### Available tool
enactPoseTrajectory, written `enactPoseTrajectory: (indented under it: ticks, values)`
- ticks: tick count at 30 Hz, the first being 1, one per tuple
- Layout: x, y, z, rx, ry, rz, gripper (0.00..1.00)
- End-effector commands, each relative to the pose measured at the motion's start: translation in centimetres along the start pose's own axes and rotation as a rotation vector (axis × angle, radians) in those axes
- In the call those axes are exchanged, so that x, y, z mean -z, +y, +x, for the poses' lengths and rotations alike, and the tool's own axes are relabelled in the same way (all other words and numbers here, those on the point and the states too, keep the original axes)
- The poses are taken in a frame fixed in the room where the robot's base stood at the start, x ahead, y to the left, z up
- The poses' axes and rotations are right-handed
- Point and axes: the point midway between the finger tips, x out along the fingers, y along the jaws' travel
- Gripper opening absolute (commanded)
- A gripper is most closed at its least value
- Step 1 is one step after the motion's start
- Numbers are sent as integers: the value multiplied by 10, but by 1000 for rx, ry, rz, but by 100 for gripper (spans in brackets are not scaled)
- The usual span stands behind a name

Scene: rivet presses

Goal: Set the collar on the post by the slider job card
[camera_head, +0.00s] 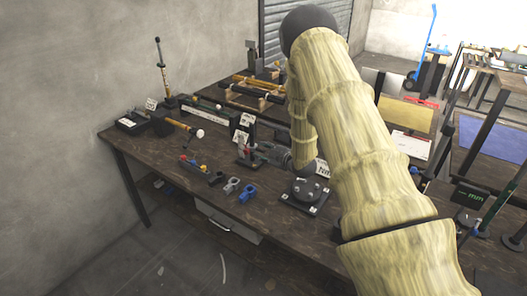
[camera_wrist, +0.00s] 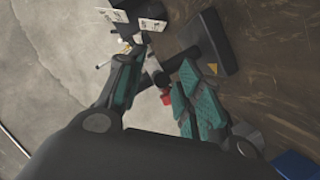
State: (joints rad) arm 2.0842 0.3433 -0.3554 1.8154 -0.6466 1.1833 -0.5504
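My gripper (camera_head: 272,153) is low over the workbench, partly behind my arm in the head view. In the wrist view its teal-padded fingers (camera_wrist: 158,86) stand apart, with a pale rod-like part and a red piece (camera_wrist: 165,98) showing between or beyond them. Contact cannot be told. A dark collar-like part (camera_head: 216,178), a grey one (camera_head: 231,186) and a blue one (camera_head: 248,192) lie in a row near the bench's front edge. Small white cards (camera_head: 246,119) (camera_head: 240,137) stand behind and left of the gripper; their writing is too small to read. I cannot tell which is the slider card.
The dark workbench (camera_head: 150,150) holds a round fixture on a square plate (camera_head: 305,194), with another card (camera_head: 322,168) behind it. A tall lever (camera_head: 161,62) rises at the left. Long bar fixtures (camera_head: 205,115) fill the back. Bare bench lies at the front left.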

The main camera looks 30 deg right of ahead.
Motion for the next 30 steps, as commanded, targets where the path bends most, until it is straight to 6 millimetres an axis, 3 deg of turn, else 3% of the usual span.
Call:
enactPoseTrajectory:
  ticks: [9, 15, 23, 30]
  values:
    - [0, 0, 2, 0, 0, 0, 34]
    - [0, 0, 2, 0, 0, 0, 0]
    - [-1, -1, 2, 0, 0, 0, 0]
    - [-15, -16, 8, 1, -1, -1, 0]
